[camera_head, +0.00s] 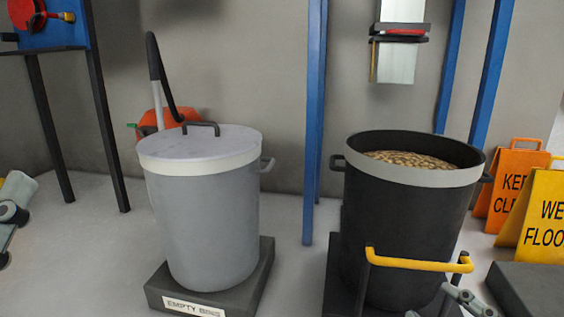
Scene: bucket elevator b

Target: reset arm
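Parts of my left arm (14,212) show at the left edge, but its gripper is outside the picture. Grey, jointed parts of my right gripper (440,302) show at the bottom right, in front of the black bin and close to the yellow handle. They are cut off by the lower edge, so I cannot tell whether the fingers are open or shut. Nothing is visibly held.
A grey lidded bin (208,220) stands on a dark base (255,285) labelled "EMPTY". A black bin (390,225) holds brown pieces. A yellow handle (418,264) stands before it. Orange (512,170) and yellow (545,215) signs stand right. Blue posts (314,120) rise behind.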

